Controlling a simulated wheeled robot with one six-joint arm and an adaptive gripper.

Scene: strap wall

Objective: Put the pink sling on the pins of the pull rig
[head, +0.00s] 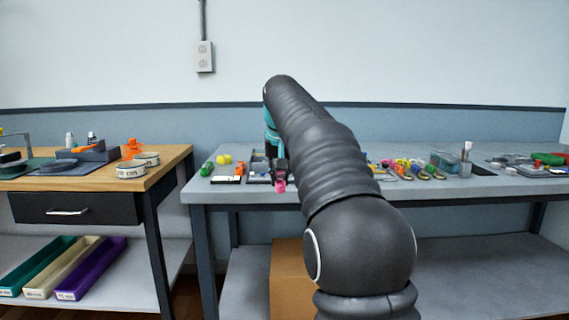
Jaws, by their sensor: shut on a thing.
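The pink sling (280,185) shows as a small pink patch at the front edge of the grey table, just below my gripper (279,172). My gripper is shut on the sling and points down. Only a small part of the sling shows, so its shape and how it hangs are hard to tell. My arm covers much of the middle of the view. Dark low fixtures stand on the table just left of and behind the gripper; I cannot tell whether one is the pull rig, and no pins can be made out.
The grey table (455,187) holds several coloured rolls right of my arm, a clear teal box (445,161), and green and yellow items at left. A wooden workbench (165,165) with cans (131,170) stands left. A cardboard box (288,275) sits below the table.

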